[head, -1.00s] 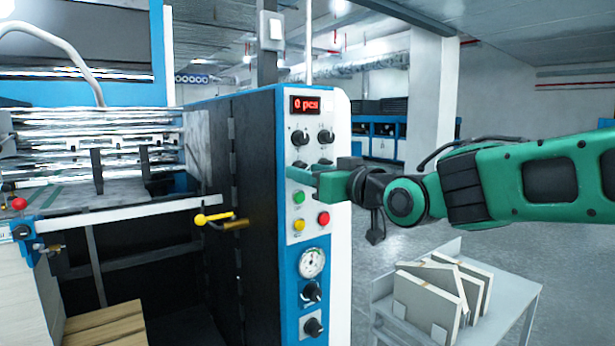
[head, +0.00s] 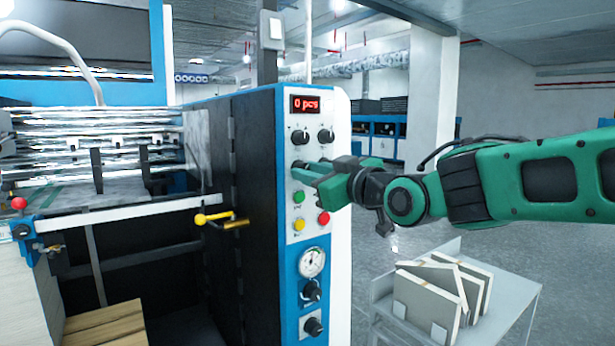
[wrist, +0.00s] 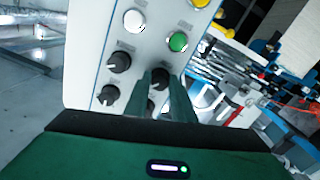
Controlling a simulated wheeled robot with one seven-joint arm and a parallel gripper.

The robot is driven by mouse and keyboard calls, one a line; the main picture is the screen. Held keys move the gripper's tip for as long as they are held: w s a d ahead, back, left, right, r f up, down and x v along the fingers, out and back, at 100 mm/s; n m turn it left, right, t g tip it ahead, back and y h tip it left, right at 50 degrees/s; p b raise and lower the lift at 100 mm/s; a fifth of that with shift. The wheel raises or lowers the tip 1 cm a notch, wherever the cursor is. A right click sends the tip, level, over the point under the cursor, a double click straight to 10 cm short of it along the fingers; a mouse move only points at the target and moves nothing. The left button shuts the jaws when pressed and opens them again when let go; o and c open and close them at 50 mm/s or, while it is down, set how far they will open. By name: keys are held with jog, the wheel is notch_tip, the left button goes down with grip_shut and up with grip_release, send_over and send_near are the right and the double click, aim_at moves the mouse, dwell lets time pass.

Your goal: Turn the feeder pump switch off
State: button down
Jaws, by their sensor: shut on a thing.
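The white control panel on the blue-edged cabinet (head: 341,245) carries a group of black rotary knobs under a red display. My gripper (head: 303,172) is at the lower left knob, just above the green button (head: 299,197). In the wrist view my gripper (wrist: 162,90) has its two green fingers on either side of this black knob (wrist: 158,80), shut on it. Its label cannot be read, so I cannot confirm it is the feeder pump switch. The fingers partly cover the knob, and its pointer position is unclear.
Two upper knobs (head: 326,137) sit close above my gripper. A yellow button (head: 299,225) and a red button (head: 323,218) are below, then a gauge (head: 312,262). A yellow handle (head: 214,217) sticks out at the left. A cart (head: 520,300) with boards stands at lower right.

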jog(key=shift+n, duration=4.3)
jog(key=shift+f, duration=0.1)
jog(key=c, duration=1.6)
grip_release()
jog(key=shift+o, duration=0.4)
jog(key=v, duration=1)
jog(key=shift+s+d, duration=0.25)
jog(key=shift+d, duration=0.1)
